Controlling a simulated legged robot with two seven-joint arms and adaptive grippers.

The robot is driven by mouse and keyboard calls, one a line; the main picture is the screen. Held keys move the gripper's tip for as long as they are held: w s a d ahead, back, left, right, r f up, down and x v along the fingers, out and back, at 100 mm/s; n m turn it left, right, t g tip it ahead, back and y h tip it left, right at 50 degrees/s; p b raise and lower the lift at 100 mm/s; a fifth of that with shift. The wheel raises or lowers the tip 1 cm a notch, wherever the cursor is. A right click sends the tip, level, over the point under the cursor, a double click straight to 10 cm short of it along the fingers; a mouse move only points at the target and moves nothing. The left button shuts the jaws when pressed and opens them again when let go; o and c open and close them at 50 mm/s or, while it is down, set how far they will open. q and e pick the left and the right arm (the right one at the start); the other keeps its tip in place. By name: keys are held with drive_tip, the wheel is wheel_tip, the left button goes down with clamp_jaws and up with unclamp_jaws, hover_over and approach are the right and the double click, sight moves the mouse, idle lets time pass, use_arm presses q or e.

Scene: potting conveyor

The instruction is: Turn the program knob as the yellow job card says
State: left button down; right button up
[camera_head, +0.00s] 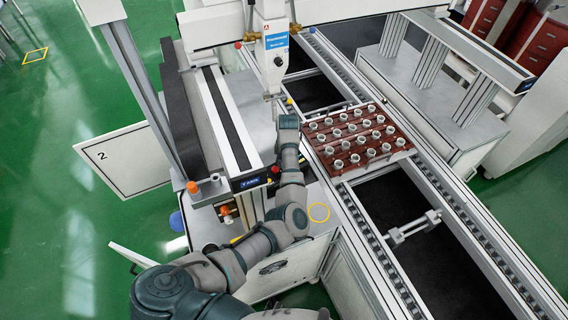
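My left arm comes in from the lower left and bends up beside the machine, its far end over the machine's edge. Its fingers cannot be made out clearly. A small dark part with red on it (275,170) shows at the left of my forearm; I cannot tell what it is. A small orange knob-like part (224,210) sits on the machine's front below the rail, left of my arm. Another orange part (192,187) is above it. I cannot tell whether either is the program knob. No yellow job card can be made out. My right gripper is not in view.
A brown tray (373,166) with several small pale cups lies across the conveyor rails (436,190). A blue-and-white dispensing head (276,45) hangs behind my arm.

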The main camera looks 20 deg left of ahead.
use_arm(q)
drive_tip(key=shift+s+d+f+m, duration=0.15)
drive_tip(key=shift+d+f+m, duration=0.05)
drive_tip(key=shift+d+m, duration=0.35)
drive_tip(key=shift+a+r+m+p, duration=0.1)
drive_tip(key=shift+a+m+p, duration=0.05)
drive_tip(key=shift+m+p, duration=0.75)
drive_tip(key=shift+m, duration=0.75)
drive_tip(key=shift+m+p, duration=0.3)
drive_tip(key=shift+m, duration=1)
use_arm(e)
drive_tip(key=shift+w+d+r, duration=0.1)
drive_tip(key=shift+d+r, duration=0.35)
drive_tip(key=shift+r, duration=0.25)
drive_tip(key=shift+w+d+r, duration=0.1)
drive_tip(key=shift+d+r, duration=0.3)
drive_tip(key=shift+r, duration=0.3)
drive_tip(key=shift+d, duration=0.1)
